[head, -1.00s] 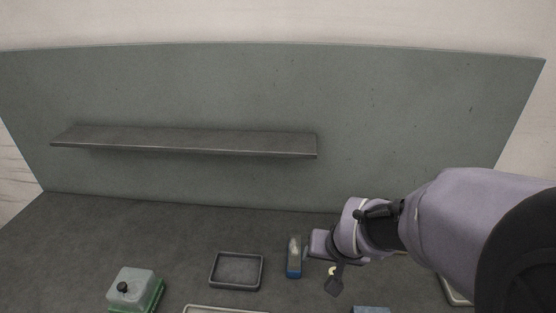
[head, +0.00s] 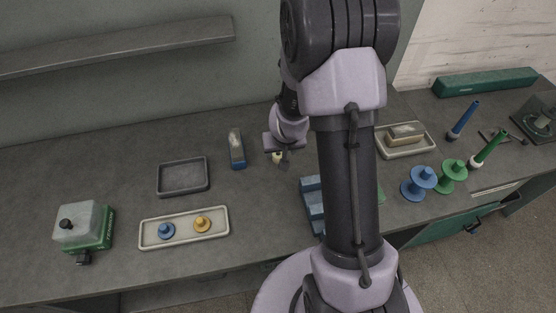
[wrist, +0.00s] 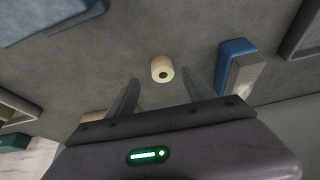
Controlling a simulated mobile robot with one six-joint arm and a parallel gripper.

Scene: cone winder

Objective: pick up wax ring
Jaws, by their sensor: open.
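In the head view the wax ring (head: 277,157) is small and partly hidden by my gripper. My gripper (wrist: 160,80) is open and empty, its two dark fingers on either side of the ring's line. In the head view my gripper (head: 284,157) hangs low over the bench, right at the ring. I cannot tell the exact height of the fingertips above the bench.
A blue block with a grey top (head: 237,150) stands close left of the ring. A blue stepped block (head: 311,203) stands nearer the front. An empty dark tray (head: 160,188) and a pale tray (head: 188,239) with two spools are left. A loaded tray (head: 430,145) is right.

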